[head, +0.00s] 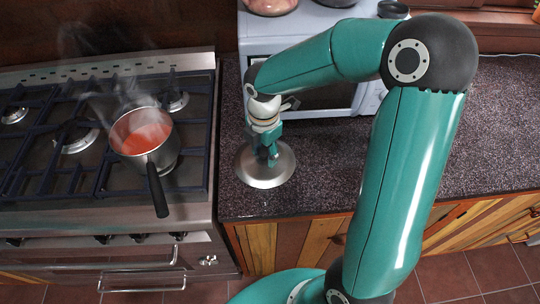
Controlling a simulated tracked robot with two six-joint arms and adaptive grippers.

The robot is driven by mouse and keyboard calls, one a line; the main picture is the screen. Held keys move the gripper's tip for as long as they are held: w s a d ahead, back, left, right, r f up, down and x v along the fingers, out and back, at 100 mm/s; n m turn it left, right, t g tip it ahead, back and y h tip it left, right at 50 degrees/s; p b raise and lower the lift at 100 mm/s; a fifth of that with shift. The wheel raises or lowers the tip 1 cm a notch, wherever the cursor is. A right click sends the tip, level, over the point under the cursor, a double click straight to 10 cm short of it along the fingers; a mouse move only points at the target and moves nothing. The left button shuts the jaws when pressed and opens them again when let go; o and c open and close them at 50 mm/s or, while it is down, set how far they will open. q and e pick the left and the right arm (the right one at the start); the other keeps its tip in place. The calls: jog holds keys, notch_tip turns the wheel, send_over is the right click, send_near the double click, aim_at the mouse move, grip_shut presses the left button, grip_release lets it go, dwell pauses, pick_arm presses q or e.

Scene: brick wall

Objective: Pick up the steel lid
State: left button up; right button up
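The steel lid (264,178) is a round, shiny disc on the dark speckled counter (330,188), just right of the stove. My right gripper (268,158) points down at the middle of the lid from above. Its fingers cover the lid's centre, so the knob is hidden. I cannot tell whether the fingers are closed on it. The lid looks level and at counter height; any small gap beneath it does not show. My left gripper is not in view.
A steel pot (161,154) of steaming red soup stands on the stove (90,196), its black handle (157,190) pointing toward the front. A light appliance (313,20) stands behind the lid, with pots on top. The counter right of the lid is clear.

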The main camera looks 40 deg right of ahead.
jog(key=shift+s+a+f, duration=0.1)
jog(key=shift+s+f, duration=0.1)
jog(key=shift+f, duration=0.1)
grip_shut()
